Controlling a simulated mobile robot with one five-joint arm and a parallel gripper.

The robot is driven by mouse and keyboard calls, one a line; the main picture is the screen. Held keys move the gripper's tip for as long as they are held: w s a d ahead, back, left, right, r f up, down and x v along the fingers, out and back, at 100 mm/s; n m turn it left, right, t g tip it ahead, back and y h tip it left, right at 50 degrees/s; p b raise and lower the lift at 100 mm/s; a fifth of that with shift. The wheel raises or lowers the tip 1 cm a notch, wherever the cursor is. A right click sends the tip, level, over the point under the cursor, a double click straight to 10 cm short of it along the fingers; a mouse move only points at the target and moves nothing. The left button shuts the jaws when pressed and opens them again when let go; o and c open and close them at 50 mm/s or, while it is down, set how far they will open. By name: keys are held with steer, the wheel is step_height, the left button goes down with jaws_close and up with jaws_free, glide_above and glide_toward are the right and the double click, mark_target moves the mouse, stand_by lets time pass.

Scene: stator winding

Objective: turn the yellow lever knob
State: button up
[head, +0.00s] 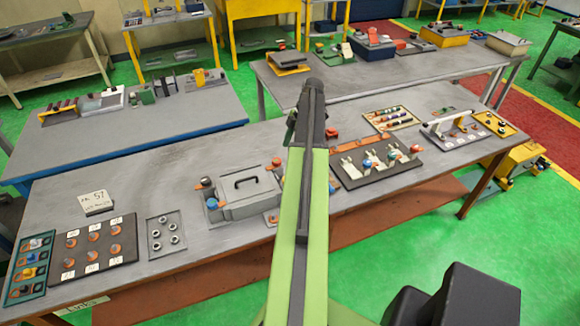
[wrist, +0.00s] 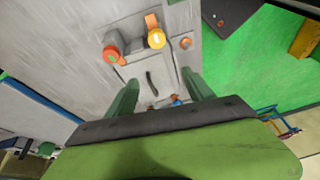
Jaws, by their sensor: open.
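The yellow lever knob (wrist: 157,38) shows in the wrist view on an orange lever, above and between my fingertips. In the head view I cannot make it out. My gripper (wrist: 160,88) is open, its two green fingers apart with nothing held between them. The fingers point toward the grey panel, and the knob lies beyond their tips. In the head view my green arm stretches over the table, and the fingers cannot be made out there.
A red-orange knob (wrist: 110,54) sits left of the yellow one. A dark handle (wrist: 152,80) shows between my fingers. In the head view, a grey lidded box (head: 240,192) with a black handle stands left of my arm. A parts board (head: 374,166) lies to the right.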

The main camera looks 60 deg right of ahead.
steer(key=s+d+r+n, duration=0.1)
steer(key=s+d, duration=0.3)
steer(key=b+x, duration=1.6)
steer(key=x, duration=0.1)
steer(key=shift+w+a+f, duration=0.1)
steer(key=shift+w+a, duration=0.1)
steer(key=shift+w, duration=0.05)
